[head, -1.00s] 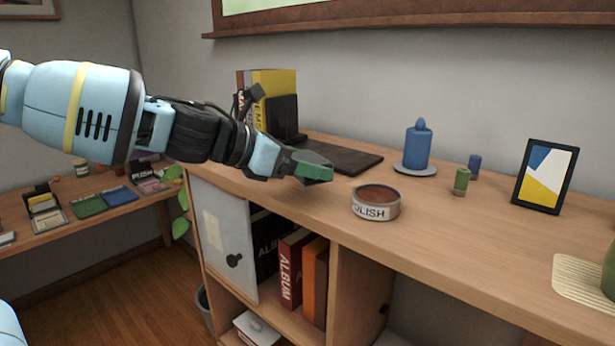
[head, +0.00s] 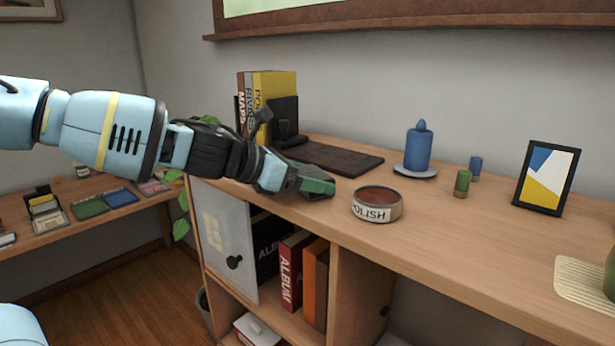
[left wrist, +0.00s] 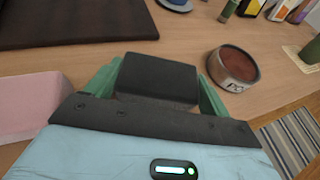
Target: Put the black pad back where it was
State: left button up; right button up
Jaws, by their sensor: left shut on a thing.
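The black pad (left wrist: 158,78) shows in the left wrist view as a small dark block between the green fingers. My left gripper (head: 318,186) is shut on it, low over the front part of the wooden desk top, just left of the polish tin (head: 377,204). In the head view the fingers hide the pad, and I cannot tell whether it touches the wood. The tin also shows right of the pad in the left wrist view (left wrist: 233,68), apart from it. My right gripper is not in view.
A dark mat (head: 335,157) lies behind my gripper. A blue candle (head: 418,148) on a saucer, small green and blue cylinders and a picture frame (head: 545,177) stand to the right. Books (head: 272,88) stand behind. A pink block (left wrist: 35,105) lies left of the gripper.

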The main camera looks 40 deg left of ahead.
pick_arm(q)
jog(key=shift+f, duration=0.15)
jog(key=o, duration=1)
jog(key=shift+c, duration=0.2)
